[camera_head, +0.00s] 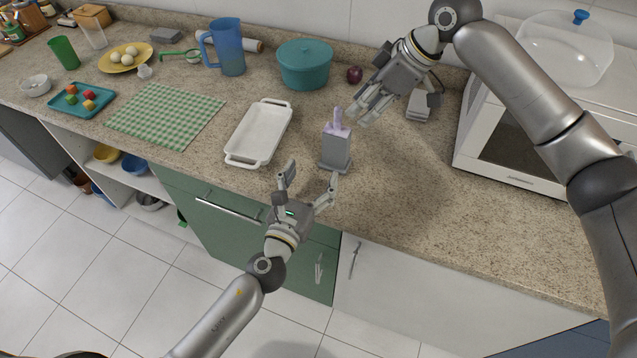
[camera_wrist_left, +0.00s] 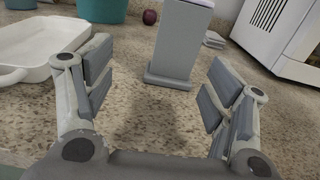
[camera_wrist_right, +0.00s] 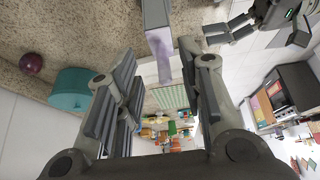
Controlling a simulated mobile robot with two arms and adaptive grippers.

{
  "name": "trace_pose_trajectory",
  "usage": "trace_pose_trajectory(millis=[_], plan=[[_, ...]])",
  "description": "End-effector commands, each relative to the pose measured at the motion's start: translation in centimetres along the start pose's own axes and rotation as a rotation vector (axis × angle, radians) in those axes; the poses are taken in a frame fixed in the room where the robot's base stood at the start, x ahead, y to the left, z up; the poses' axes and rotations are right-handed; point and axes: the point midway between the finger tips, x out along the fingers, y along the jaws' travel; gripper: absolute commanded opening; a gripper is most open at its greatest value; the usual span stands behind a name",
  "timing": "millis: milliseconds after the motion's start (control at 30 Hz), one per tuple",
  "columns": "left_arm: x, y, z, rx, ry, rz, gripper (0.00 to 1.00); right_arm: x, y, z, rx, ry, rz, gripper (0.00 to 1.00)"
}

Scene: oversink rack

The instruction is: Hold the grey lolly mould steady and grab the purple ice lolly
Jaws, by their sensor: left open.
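The grey lolly mould (camera_head: 335,152) stands upright on the worktop, with the purple ice lolly (camera_head: 337,121) sticking up from its top. My left gripper (camera_head: 312,176) is open in front of the mould; in the left wrist view the mould (camera_wrist_left: 180,42) stands ahead, between the spread fingers but beyond their tips. My right gripper (camera_head: 357,112) is open just right of the lolly, above the worktop. In the right wrist view the lolly (camera_wrist_right: 161,50) appears ahead between the parted fingers, not gripped.
A white baking dish (camera_head: 258,134) lies left of the mould. A teal pot (camera_head: 304,66) and a dark red apple (camera_head: 355,74) stand behind. A white microwave (camera_head: 520,150) is to the right. The worktop in front of the microwave is clear.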

Motion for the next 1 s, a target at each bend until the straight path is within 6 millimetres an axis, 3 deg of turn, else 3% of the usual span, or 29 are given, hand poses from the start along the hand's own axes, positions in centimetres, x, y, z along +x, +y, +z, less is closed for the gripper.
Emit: trace_pose_trajectory(millis=[100,233,700,1000], plan=[[-0.5,-1.6,-0.3,0.005,0.010,-0.024,0.77,0.0,0.0,0.0,0.000,0.000,0.000,0.36],[0.2,-2.1,-0.5,0.006,0.012,-0.031,0.77,0.0,0.0,0.0,0.000,0.000,0.000,0.36],[8.1,-2.3,-0.5,0.006,0.012,-0.031,0.77,0.0,0.0,0.0,0.000,0.000,0.000,0.36],[10.1,-2.3,-0.6,0.005,0.013,-0.030,0.77,0.0,0.0,0.0,0.000,0.000,0.000,0.36]])
